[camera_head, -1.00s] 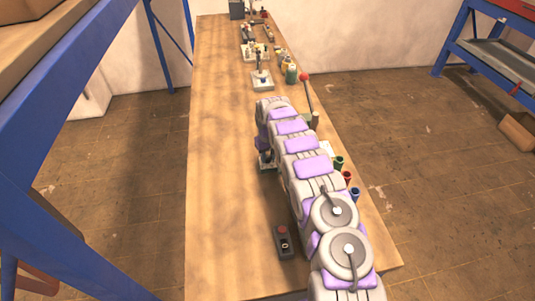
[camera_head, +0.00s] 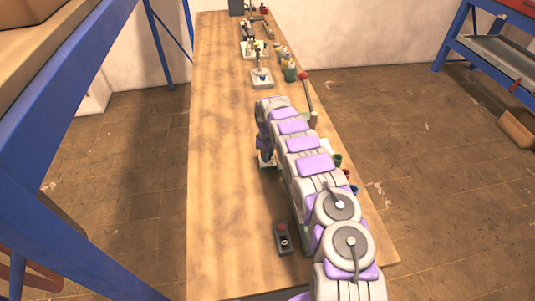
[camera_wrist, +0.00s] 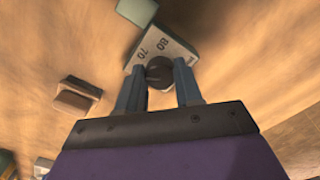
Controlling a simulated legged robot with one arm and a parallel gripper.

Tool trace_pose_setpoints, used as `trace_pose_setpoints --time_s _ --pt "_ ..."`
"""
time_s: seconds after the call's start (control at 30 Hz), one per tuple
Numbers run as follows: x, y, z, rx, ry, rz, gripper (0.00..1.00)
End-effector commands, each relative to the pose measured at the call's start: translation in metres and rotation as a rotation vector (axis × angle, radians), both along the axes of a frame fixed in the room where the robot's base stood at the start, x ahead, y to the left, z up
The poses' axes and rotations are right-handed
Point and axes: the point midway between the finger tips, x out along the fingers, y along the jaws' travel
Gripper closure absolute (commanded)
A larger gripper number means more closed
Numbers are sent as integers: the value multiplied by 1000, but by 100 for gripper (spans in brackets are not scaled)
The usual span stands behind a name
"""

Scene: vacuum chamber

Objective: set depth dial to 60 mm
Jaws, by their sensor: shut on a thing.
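In the wrist view, a pale dial plate (camera_wrist: 172,48) lies on the wooden bench, with the numbers 70 and 80 readable on its face. A dark round knob (camera_wrist: 159,72) stands on the plate. My gripper (camera_wrist: 159,88) is shut on the knob, with one blue-grey finger on each side. The rest of the scale and any pointer cannot be made out. In the head view, my gripper (camera_head: 264,144) points down over the pale base (camera_head: 266,161) beside my arm. My arm hides much of that spot, and the numbers are not visible there.
A small control box with a red button (camera_head: 282,239) sits on the bench (camera_head: 225,200). A white-based stand (camera_head: 262,79) and a red-knobbed lever (camera_head: 306,90) are farther back. A green cup (camera_head: 337,160) is right of my arm. The bench's left side is clear.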

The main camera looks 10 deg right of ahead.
Motion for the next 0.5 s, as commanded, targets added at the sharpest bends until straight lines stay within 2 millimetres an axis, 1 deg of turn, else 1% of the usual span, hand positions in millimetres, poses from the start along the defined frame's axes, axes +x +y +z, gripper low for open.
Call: trace_pose_setpoints --time_s 0.03,0.37,0.4,0.5 --pt "3 0 3 -1 -9 2 96" --pt "3 0 3 -1 -11 2 96" --pt "3 0 3 -1 -11 2 61" --pt "2 0 2 -1 -8 2 52"
